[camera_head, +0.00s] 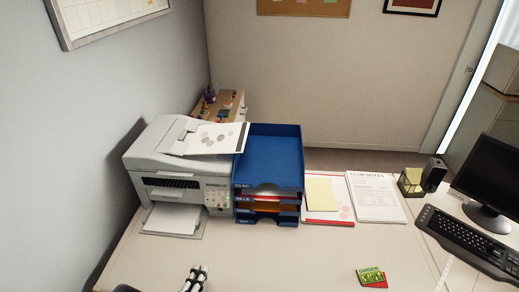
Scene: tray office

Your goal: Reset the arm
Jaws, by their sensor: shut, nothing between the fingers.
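My gripper (198,272) shows at the bottom edge of the head view, left of centre, over the front of the desk. Its fingers are together and hold nothing. Only its tip end is in view; most of the arm is out of the picture. It is apart from everything on the desk, with the printer and the letter trays behind it.
A white printer (190,165) and a blue stacked letter tray (272,150) stand at the back left. Papers (376,196) lie to their right. A keyboard (468,240) and monitor (492,180) are at the right. A small green packet (370,275) lies at the front. The middle desk (270,262) is clear.

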